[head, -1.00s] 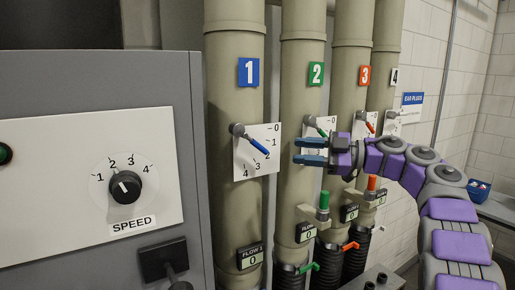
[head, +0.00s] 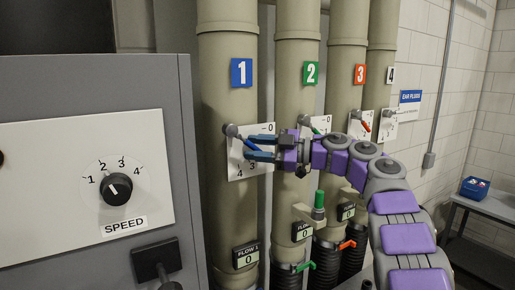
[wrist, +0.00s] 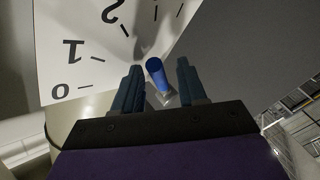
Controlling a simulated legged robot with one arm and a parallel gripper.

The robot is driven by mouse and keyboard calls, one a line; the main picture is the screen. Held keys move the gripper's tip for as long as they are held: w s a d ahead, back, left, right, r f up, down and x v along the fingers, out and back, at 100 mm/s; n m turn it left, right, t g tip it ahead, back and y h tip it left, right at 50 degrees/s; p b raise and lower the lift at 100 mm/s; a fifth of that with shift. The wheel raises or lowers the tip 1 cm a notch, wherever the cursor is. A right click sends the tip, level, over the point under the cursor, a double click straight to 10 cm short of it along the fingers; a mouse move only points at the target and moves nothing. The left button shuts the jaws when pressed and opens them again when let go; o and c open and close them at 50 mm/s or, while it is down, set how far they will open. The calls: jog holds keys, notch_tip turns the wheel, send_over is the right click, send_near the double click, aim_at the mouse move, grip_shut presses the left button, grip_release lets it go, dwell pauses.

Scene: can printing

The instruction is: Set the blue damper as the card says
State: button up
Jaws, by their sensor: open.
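The blue damper lever (head: 246,143) pivots on pipe 1, over a white scale plate (head: 236,170) numbered 0 to 4. My gripper (head: 250,148) is in front of the plate, its fingers pointing left and partly covering lever and scale. In the wrist view the blue lever (wrist: 157,74) stands between my two open fingers (wrist: 160,85), with gaps on both sides. The plate (wrist: 90,40) shows 0, 1 and 2 there. The lever's exact mark is hard to read now. No card with a setting can be made out.
Pipes 2 (head: 297,100), 3 (head: 347,90) and 4 (head: 382,95) stand to the right with their own levers. A flow display (head: 246,256) on pipe 1 reads 0. A grey cabinet with a speed knob (head: 117,190) is at left. A blue box (head: 474,187) sits far right.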

jog(key=shift+d, duration=0.45)
jog(key=c, duration=0.3)
jog(key=shift+a, duration=0.2)
grip_shut()
jog(key=shift+r, duration=0.1)
